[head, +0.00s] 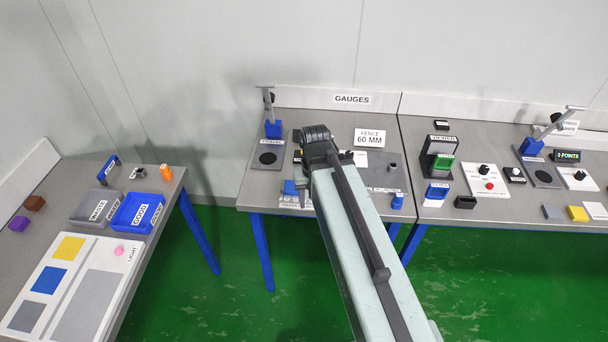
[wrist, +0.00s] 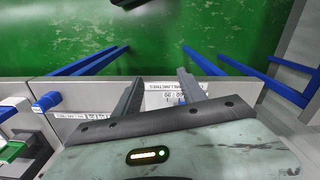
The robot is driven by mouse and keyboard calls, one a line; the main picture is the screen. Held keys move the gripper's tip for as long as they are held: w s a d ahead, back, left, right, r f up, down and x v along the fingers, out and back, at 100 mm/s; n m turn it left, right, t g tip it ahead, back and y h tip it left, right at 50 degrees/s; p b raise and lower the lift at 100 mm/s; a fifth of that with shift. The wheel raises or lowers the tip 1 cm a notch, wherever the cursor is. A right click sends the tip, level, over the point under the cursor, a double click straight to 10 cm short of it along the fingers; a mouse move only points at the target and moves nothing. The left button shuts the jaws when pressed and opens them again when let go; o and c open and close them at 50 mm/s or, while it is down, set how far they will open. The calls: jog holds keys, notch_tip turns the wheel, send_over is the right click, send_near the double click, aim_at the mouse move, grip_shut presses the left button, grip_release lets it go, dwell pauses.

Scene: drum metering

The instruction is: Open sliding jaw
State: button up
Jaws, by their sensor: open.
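My gripper (wrist: 158,77) shows in the wrist view with its two dark fingers apart, over the front edge of the gauge table. A white plate with printed scale lettering (wrist: 163,99) lies between and below the fingers. I see nothing held between them. A small blue block (head: 290,187) stands beside a white labelled plate at the front left of that table, just left of my arm. I cannot tell for certain whether this block is the sliding jaw, or its opening.
A gauge stand with a blue base (head: 273,129) stands at the back left. A FENCE 60 MM sign (head: 370,138) stands behind my arm. A small blue piece (head: 397,201) is at the front edge. The green floor (head: 225,265) between the tables is clear.

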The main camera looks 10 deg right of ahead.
jog(key=w+r+m+p, duration=0.1)
jog(key=w+m, duration=0.3)
jog(key=m, duration=0.1)
jog(key=w+r+m+p, duration=0.1)
jog(key=w+m, duration=0.4)
jog(key=m, duration=0.1)
jog(key=w+r+m+p, duration=0.1)
jog(key=w+m, duration=0.3)
jog(key=m, duration=0.1)
jog(key=shift+w+a+r+m, duration=0.1)
jog(key=shift+w+r+m, duration=0.05)
jog(key=shift+r+m, duration=0.15)
jog(key=shift+w+m, duration=0.25)
jog(key=shift+m, duration=0.35)
notch_tip(320, 180, down, 8)
jog(key=b, duration=0.7)
jog(key=shift+b, duration=0.4)
jog(key=shift+s+r, duration=0.1)
grip_shut()
